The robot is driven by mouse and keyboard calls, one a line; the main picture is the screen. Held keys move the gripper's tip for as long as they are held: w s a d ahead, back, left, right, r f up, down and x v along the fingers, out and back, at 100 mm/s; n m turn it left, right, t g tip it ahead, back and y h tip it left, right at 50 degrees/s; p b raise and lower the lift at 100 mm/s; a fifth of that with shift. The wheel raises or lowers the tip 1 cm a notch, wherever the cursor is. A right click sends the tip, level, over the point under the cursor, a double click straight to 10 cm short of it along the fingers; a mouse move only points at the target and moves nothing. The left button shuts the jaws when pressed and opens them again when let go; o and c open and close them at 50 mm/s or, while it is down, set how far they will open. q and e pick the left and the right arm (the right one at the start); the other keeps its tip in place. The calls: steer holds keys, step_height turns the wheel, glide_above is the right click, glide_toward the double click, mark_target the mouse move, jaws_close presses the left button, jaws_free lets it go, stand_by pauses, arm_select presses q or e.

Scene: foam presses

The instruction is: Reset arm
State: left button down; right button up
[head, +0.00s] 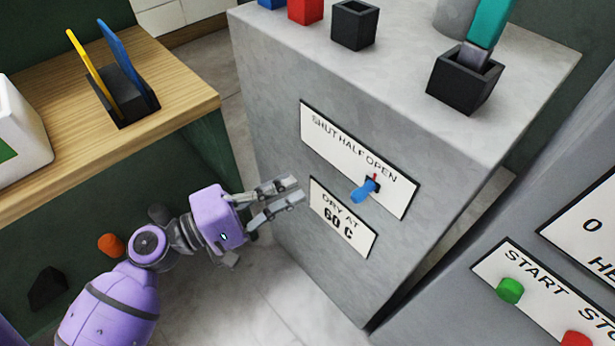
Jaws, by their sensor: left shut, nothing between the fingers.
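My left arm comes in from the lower left, and its left gripper (296,189) is shut and empty. Its fingers point right, close in front of the side of a grey block-shaped machine (275,115). A blue lever (364,191) sticks out of a white panel (340,150) marked SHUT, HALF and OPEN, to the right of the fingertips and apart from them. A small red mark shows just above the lever. A white sign (343,217) below reads DRY AT 60 C. My right gripper is not in view.
A wooden counter (185,80) at left holds a black holder with yellow and blue boards. Green (510,290) and red (577,339) buttons sit at lower right. Floor shows below my gripper.

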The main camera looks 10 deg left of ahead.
arm_select(q)
steer(key=v, duration=0.2)
steer(key=shift+s+a, duration=0.1)
steer(key=shift+a, duration=0.25)
